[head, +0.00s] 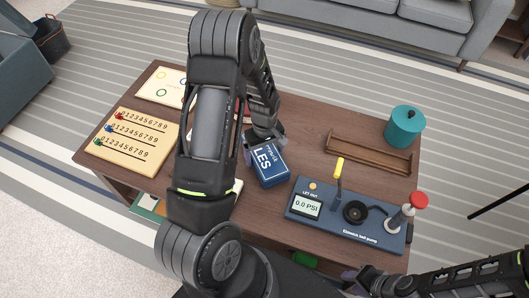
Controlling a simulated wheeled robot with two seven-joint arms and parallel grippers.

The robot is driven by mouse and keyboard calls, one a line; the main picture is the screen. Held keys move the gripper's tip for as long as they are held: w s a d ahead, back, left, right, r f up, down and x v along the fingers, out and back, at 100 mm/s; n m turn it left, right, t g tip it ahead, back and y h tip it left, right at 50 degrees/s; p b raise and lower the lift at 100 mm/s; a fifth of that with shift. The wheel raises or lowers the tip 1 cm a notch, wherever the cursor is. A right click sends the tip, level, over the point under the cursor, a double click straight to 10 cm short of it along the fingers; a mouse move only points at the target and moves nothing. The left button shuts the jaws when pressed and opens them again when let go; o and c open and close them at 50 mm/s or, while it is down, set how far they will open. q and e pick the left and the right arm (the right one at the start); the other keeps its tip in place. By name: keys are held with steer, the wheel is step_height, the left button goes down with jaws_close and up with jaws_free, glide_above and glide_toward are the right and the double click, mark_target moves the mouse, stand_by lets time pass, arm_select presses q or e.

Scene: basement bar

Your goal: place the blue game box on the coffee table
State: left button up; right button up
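The blue game box (270,168) with white lettering is over the middle of the dark wooden coffee table (308,128). My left gripper (262,146) is at the box's far edge, with its fingers closed about that end. I cannot tell whether the box's underside touches the tabletop. My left arm crosses the view and hides part of the table behind it. My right gripper (362,281) is low at the bottom edge, in front of the table; its finger opening is unclear.
A number board (130,140) and a coloured-ring board (160,86) lie at left. A grey sofa (385,30) is beyond.

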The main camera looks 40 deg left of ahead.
mark_target(265, 152)
arm_select(q)
steer(key=shift+o, duration=0.4)
steer(key=shift+r, duration=0.1)
steer(key=shift+r, duration=0.2)
step_height(265, 152, up, 12)
steer(key=p, duration=0.2)
steer(key=shift+f, duration=0.15)
stand_by(0.3)
